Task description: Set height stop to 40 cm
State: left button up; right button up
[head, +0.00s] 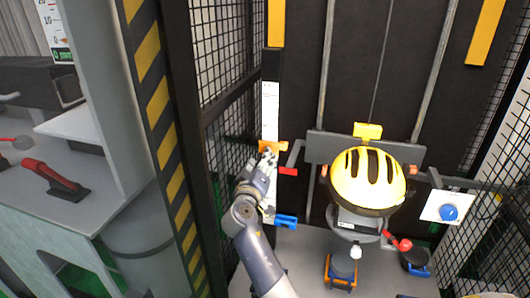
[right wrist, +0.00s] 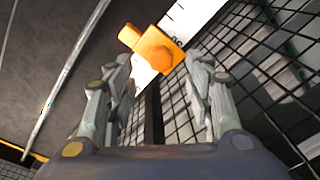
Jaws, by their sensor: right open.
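The orange height stop (head: 272,147) sits on a white vertical scale (head: 270,112) at the left of the drop tower. The scale's numbers are too small to read. My right gripper (head: 267,163) is just below the stop, in front of the scale. In the right wrist view the stop (right wrist: 158,50), a block with a round knob, lies ahead of the open fingers (right wrist: 160,66) and between their tips in the picture. I cannot tell whether the fingers touch it. The scale (right wrist: 190,18) runs behind the stop. My left gripper is not in view.
A red piece (head: 288,171) and a blue clamp (head: 286,221) are close to the gripper. Mesh (head: 228,130) and a striped post (head: 160,110) bound the left side.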

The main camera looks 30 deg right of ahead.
jog(key=shift+p+x, duration=0.3)
jog(key=shift+x, duration=2.1)
